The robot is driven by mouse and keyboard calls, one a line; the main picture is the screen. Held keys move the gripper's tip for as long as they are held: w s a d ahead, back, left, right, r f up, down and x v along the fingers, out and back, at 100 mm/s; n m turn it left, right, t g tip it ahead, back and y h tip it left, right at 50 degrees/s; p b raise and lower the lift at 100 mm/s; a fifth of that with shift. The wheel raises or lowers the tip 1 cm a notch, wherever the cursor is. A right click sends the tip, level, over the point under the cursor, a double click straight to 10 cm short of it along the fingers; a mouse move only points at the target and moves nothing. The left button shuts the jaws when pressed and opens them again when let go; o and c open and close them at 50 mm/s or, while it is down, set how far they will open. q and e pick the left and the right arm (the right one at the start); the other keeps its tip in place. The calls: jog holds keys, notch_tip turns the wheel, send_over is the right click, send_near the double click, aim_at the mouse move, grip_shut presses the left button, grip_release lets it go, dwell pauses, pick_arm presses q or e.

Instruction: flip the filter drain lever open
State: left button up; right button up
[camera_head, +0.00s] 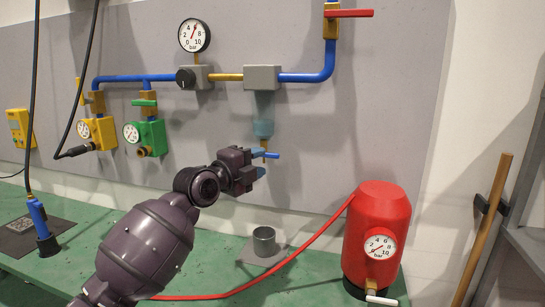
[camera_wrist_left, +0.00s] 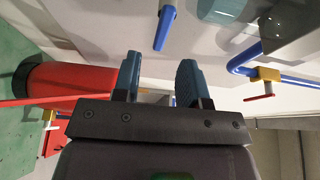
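The filter (camera_head: 263,129) hangs under a grey block on the wall panel, with a translucent blue bowl. Its drain lever (camera_head: 272,155) is a short blue handle at the brass fitting below the bowl, pointing right and roughly level. The lever also shows in the left wrist view (camera_wrist_left: 165,29), beside the clear bowl (camera_wrist_left: 222,9). My left gripper (camera_head: 261,165) is close to the lever in the head view, partly overlapping the fitting. In the left wrist view its fingers (camera_wrist_left: 160,72) are apart with nothing between them, and the lever appears beyond the tips. I cannot tell whether they touch it. My right gripper is not in view.
A red tank (camera_head: 377,225) with a gauge stands right on the green bench (camera_head: 210,262). A red hose (camera_head: 312,240) runs from it across the bench. A grey cup (camera_head: 264,241) stands below the filter. A regulator (camera_head: 195,77) and blue pipes are on the panel.

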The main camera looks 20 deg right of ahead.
aim_at(271, 156)
pick_arm(q)
jog(key=x, duration=0.5)
jog(key=shift+b, duration=0.35)
jog(key=shift+w+d, duration=0.35)
jog(key=shift+d, duration=0.15)
